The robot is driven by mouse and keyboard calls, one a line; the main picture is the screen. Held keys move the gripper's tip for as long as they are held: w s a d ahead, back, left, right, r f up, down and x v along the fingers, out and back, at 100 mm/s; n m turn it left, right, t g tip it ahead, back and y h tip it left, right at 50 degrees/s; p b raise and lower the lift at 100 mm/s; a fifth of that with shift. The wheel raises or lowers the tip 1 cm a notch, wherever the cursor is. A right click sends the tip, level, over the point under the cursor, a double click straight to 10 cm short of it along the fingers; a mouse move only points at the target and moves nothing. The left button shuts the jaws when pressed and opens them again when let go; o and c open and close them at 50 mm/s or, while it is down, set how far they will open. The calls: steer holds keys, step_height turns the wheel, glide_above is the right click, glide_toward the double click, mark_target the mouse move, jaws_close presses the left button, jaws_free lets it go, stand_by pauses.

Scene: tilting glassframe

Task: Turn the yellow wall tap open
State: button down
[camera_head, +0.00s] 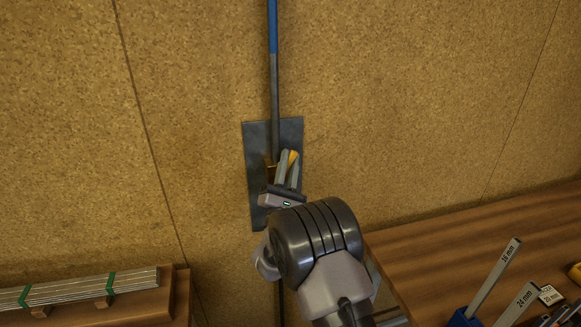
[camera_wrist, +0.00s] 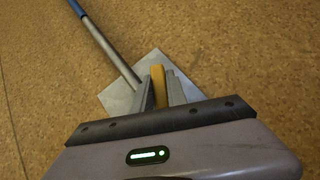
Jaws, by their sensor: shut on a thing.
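The yellow tap handle (camera_head: 292,158) is at the grey wall plate, in the middle of the head view. My gripper (camera_head: 287,165) is shut on it, with one finger on each side. In the wrist view the yellow handle (camera_wrist: 158,82) shows between the two grey fingers of my gripper (camera_wrist: 160,90). The grey backing plate (camera_head: 258,150) is fixed flat on the wall behind. A pipe (camera_head: 274,95), blue above and grey below, runs down the wall to the tap. The tap's body is mostly hidden behind my gripper.
A wooden bench (camera_head: 450,240) with tools marked in mm, such as one reading 24 mm (camera_head: 518,305), stands at the right. Bundled rods (camera_head: 80,287) with green bands lie on a wooden surface at the lower left. The speckled wall around the plate is clear.

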steer(key=shift+r, duration=0.1)
steer(key=c, duration=1.3)
jaws_free()
steer(key=shift+w, duration=0.1)
